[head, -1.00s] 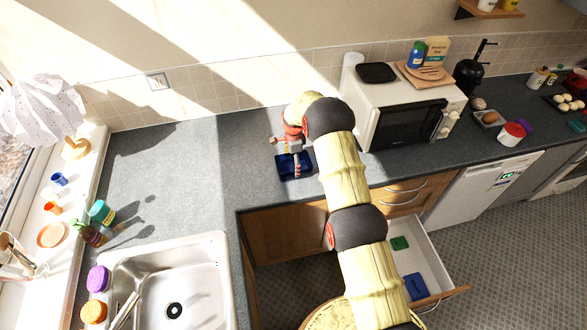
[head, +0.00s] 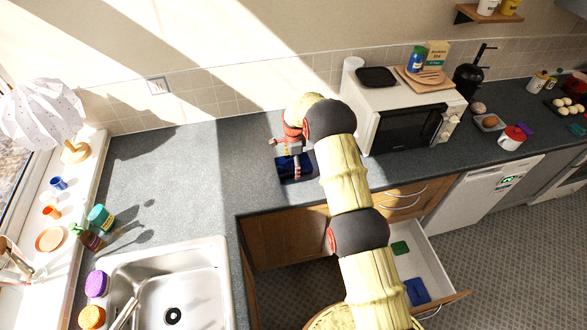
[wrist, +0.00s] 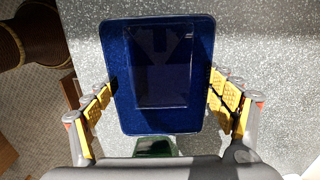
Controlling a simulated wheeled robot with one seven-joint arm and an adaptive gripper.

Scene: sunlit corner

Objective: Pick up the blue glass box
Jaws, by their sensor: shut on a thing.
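The blue glass box (head: 289,171) is a dark blue, see-through rectangular box with rounded corners. In the head view it is on the grey worktop near its front edge, left of the microwave. It also shows in the wrist view (wrist: 165,70), between the two yellow-padded fingers of my gripper (wrist: 161,95). The fingers are shut on its left and right sides. In the head view my gripper (head: 293,157) is over the box and partly covers it. I cannot tell whether the box is lifted off the worktop.
A small dark green thing (wrist: 156,147) shows just below the box in the wrist view. A white microwave (head: 400,115) stands close on the right. An open drawer (head: 425,262) is below the worktop. A steel sink (head: 190,280) is at lower left. The worktop (head: 185,175) left of the box is clear.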

